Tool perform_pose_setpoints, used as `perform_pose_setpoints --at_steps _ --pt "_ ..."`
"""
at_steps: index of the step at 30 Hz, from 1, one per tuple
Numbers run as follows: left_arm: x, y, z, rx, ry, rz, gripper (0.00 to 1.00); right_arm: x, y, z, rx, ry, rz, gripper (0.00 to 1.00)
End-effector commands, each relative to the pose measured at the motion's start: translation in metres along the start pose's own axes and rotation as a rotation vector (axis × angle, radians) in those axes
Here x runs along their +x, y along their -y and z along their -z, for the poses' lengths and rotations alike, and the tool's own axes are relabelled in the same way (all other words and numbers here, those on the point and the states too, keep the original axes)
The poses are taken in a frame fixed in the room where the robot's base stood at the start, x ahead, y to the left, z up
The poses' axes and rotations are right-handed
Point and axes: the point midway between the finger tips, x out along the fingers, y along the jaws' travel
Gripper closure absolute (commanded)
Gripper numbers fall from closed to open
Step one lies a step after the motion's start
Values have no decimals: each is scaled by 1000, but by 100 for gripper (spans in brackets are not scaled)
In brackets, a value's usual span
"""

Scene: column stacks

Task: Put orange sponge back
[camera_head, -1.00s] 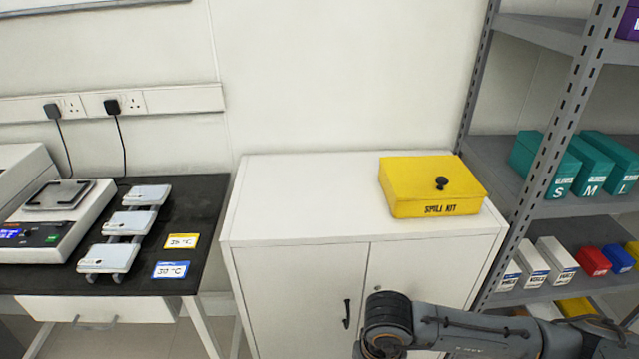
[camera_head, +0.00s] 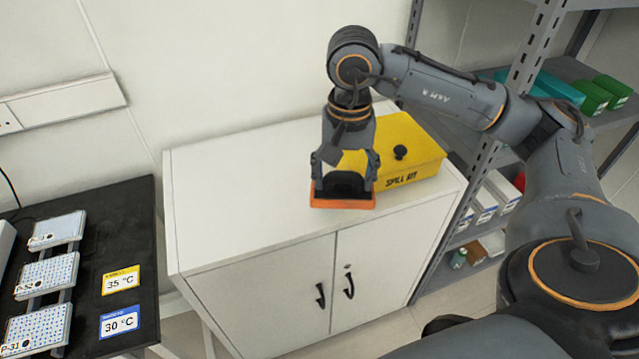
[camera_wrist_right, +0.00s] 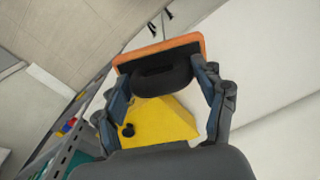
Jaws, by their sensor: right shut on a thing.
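My right gripper (camera_head: 344,175) is shut on the orange sponge (camera_head: 342,201), a flat orange block with a black handle, over the white cabinet. I cannot tell whether the sponge touches the top. In the right wrist view, the orange sponge (camera_wrist_right: 184,48) and its black handle show between the fingers of my right gripper (camera_wrist_right: 163,80). The yellow spill kit box (camera_head: 412,150), lid shut with a black knob, stands on the cabinet just right of the gripper, partly hidden by it. It also shows in the wrist view (camera_wrist_right: 160,122). My left gripper is out of view.
The white cabinet's top (camera_head: 235,190) is clear left of the gripper. A grey shelf rack (camera_head: 520,75) with teal and green boxes stands on the right, behind my right arm. A black bench (camera_head: 130,215) with several trays and temperature cards is on the left.

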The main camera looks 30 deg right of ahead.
Motion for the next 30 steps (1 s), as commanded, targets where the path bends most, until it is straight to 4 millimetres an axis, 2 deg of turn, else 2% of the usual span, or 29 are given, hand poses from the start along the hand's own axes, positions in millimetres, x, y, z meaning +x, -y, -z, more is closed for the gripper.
perform_pose_setpoints --at_steps 9,15,23,27,30 --pt "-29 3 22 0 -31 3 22 35 30 71 1 5 -3 59" --pt "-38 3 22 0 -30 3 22 72 40 97 -1 3 -3 59" --pt "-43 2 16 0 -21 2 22 92 47 112 -2 2 -2 59" --pt "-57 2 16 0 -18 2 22 111 46 111 -4 4 -4 59" --pt "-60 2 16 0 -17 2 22 120 46 112 -4 1 -2 59"
